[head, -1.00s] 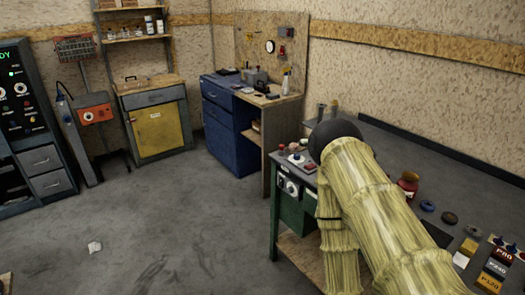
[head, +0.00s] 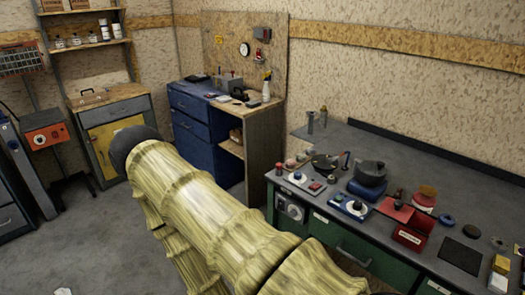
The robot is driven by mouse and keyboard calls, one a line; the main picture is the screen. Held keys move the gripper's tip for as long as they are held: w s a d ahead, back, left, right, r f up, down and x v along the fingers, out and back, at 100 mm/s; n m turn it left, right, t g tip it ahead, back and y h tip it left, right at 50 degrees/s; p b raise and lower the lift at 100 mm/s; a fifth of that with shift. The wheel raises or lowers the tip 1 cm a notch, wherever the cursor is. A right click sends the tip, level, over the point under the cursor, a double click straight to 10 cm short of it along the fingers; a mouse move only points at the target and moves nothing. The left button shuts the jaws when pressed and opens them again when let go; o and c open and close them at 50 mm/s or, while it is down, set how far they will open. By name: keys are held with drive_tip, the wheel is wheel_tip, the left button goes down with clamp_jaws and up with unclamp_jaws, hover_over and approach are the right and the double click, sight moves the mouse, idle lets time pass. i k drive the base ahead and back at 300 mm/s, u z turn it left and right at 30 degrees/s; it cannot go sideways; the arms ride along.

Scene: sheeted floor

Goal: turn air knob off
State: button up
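No knob in view is readably marked as air. A round pale dial (head: 291,211) sits on the front of the green workbench (head: 376,256), left of its drawers. An orange box (head: 46,135) with a small pale round knob hangs at the far left. I cannot tell which of these, if either, is the air knob. My arm, in a yellowish sleeve, crosses the lower middle and ends in a dark round joint. A second sleeved part runs down beneath it. My gripper is not in view, so its state is hidden.
The workbench top holds a red box (head: 409,236), a blue-based device (head: 351,207) and several small items. A blue cabinet (head: 193,138) stands at the back, with a yellow-doored cabinet (head: 104,145) to its left. Grey floor (head: 75,235) is open at lower left.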

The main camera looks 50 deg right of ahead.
sight(298, 176)
drive_tip(key=z, duration=0.25)
drive_tip(key=i, duration=0.75)
drive_tip(key=z, duration=0.55)
